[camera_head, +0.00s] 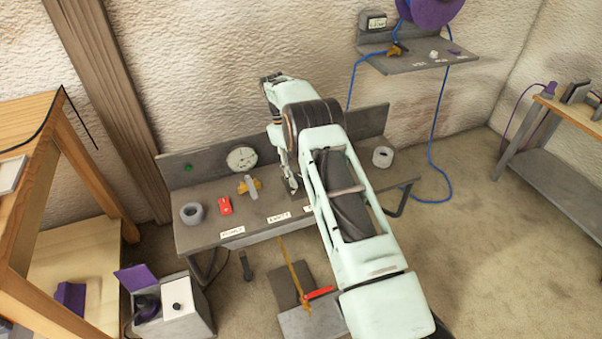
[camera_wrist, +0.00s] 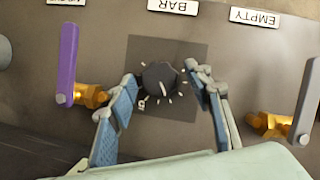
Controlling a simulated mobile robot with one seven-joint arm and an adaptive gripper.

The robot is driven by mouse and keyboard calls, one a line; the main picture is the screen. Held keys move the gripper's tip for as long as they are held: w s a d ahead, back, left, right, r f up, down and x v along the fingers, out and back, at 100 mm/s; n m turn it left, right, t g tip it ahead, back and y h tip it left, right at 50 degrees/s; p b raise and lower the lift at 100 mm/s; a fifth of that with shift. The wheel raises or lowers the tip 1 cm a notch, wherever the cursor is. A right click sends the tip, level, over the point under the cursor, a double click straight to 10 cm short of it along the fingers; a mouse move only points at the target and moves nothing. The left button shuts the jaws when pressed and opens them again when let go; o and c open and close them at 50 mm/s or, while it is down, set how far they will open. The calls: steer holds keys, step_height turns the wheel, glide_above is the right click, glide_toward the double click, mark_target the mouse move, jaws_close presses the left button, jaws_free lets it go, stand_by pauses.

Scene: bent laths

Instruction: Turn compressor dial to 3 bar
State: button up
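The compressor dial is a black round knob (camera_wrist: 159,77) on a dark square plate (camera_wrist: 192,48), ringed by white tick marks, with a BAR label (camera_wrist: 172,6) by it, upside down in the wrist view. A small white line shows on the knob; I cannot read its setting. My gripper (camera_wrist: 163,80) is open, with one finger on each side of the knob and small gaps between. In the head view my gripper (camera_head: 291,184) is low over the grey bench (camera_head: 210,230), and my arm hides the dial.
A purple lever valve (camera_wrist: 68,60) and a grey lever valve (camera_wrist: 305,105) flank the dial. On the bench are a round gauge (camera_head: 241,158), a red object (camera_head: 225,205) and grey rolls (camera_head: 192,213) (camera_head: 382,157). An EMPTY label (camera_wrist: 255,17) is nearby.

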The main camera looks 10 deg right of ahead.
step_height(320, 180, up, 10)
stand_by(0.7)
